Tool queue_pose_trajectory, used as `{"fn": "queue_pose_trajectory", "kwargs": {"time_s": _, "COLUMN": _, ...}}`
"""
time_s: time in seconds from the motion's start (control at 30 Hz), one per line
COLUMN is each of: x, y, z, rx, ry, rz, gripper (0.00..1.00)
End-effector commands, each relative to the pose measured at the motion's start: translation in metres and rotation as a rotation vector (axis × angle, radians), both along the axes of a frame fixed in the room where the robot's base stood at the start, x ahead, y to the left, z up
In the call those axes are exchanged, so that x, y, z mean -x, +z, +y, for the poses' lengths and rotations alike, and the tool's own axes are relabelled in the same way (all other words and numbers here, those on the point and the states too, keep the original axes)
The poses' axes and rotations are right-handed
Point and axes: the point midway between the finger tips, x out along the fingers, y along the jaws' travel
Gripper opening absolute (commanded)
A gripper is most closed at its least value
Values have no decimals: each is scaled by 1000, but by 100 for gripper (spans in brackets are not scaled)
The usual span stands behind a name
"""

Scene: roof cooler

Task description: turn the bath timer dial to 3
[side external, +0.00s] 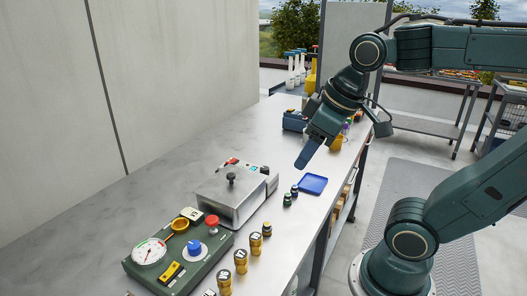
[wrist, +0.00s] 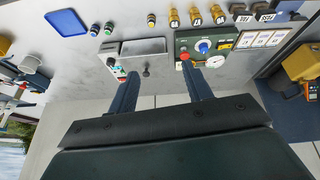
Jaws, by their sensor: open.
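The steel bath (side external: 236,196) with a dark lid knob (side external: 231,177) stands mid-bench. In the wrist view, the bath (wrist: 143,47) has a small control panel (wrist: 118,70) at its left end; a timer dial and its numbers are too small to read. A green control box (side external: 180,277) beside it carries a blue knob (side external: 194,246), a white gauge (side external: 149,252) and a red button (side external: 212,221). I cannot tell the blue knob's setting. My gripper (side external: 303,162) is open and empty above the bench, beyond the bath. Its two fingers (wrist: 160,72) show apart.
Several brass pieces (side external: 240,262) line the bench's front edge. Spray bottles (side external: 296,68) stand at the back. The bench beside the wall (side external: 130,203) is clear.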

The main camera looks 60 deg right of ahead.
Motion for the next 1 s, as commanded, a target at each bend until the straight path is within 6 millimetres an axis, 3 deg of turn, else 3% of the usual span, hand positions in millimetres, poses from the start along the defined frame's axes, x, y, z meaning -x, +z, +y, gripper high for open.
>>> {"fn": "queue_pose_trajectory", "kwargs": {"time_s": 0.5, "x": -93, "y": 15, "z": -53, "rx": 128, "ry": 285, "rz": 192, "gripper": 50}}
{"fn": "queue_pose_trajectory", "kwargs": {"time_s": 1.0, "x": -174, "y": -16, "z": -131, "rx": 159, "ry": 596, "rz": 351, "gripper": 50}}
